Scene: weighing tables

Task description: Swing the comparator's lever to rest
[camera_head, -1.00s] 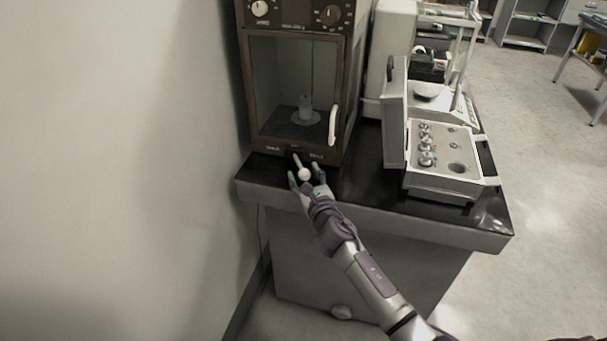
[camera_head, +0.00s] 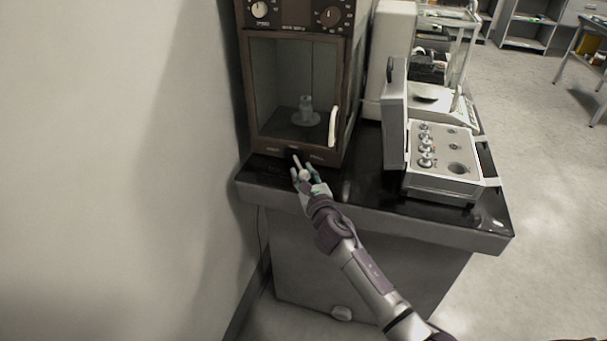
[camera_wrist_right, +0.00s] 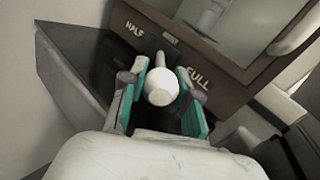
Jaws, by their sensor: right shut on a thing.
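The comparator (camera_head: 293,100) is a brown cabinet with a glass front at the table's left end. Its white lever (camera_head: 296,160) sticks out from the lower front panel and ends in a round white knob (camera_wrist_right: 161,87). My left gripper is not in view.
A small metal weight (camera_head: 306,104) stands on the pan inside the glass. The white door handle (camera_head: 333,125) is just above right of my gripper. An open weight case (camera_head: 442,160) stands to the right on the black tabletop (camera_head: 365,180). A wall is close on the left.

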